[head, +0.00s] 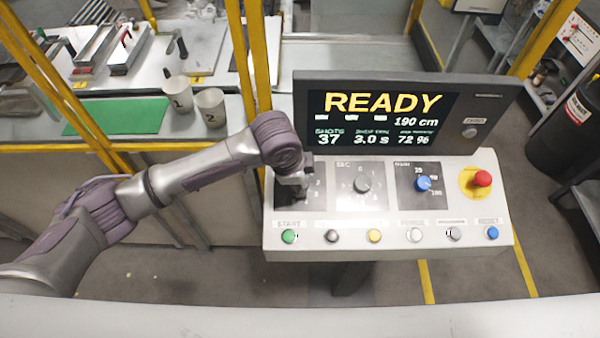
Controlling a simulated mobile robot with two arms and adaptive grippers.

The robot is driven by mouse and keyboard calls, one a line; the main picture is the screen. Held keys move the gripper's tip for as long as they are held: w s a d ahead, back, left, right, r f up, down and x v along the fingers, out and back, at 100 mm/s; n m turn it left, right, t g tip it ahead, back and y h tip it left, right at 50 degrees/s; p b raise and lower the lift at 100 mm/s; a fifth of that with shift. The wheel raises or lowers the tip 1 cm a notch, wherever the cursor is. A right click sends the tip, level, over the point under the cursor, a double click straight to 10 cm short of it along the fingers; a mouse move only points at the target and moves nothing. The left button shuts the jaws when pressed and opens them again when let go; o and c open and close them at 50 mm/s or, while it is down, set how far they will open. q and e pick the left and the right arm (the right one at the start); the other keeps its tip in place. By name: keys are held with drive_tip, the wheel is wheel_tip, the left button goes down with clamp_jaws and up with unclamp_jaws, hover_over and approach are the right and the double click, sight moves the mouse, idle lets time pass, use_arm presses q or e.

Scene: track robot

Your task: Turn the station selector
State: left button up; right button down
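The control panel (388,222) has a row of dials on its sloped face. My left arm reaches in from the left, and its gripper (292,188) points down over the leftmost dial plate (315,197). The gripper hides that plate's knob and most of its markings; a few numbers show at its right side. I cannot tell whether the fingers touch the knob or are open or shut. A middle grey dial (362,184) and a blue dial (423,184) sit to the right, clear of the gripper. My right gripper is out of view.
A screen (385,117) reading READY stands behind the dials. A red mushroom button (482,178) is at the panel's right, and several buttons, including a green one (289,236), line its front. Yellow posts and a bench with two cups (209,106) stand at left.

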use_arm(q)
drive_tip(key=n, duration=0.2)
drive_tip(key=shift+s+n, duration=0.1)
drive_tip(key=shift+n, duration=0.3)
drive_tip(key=shift+n+t, duration=0.6)
drive_tip(key=shift+n, duration=1.2)
drive_tip(key=o, duration=1.1)
drive_tip(key=shift+o, duration=0.2)
drive_tip(key=shift+r, duration=0.15)
drive_tip(key=v, duration=1.1)
drive_tip(key=shift+r, duration=0.3)
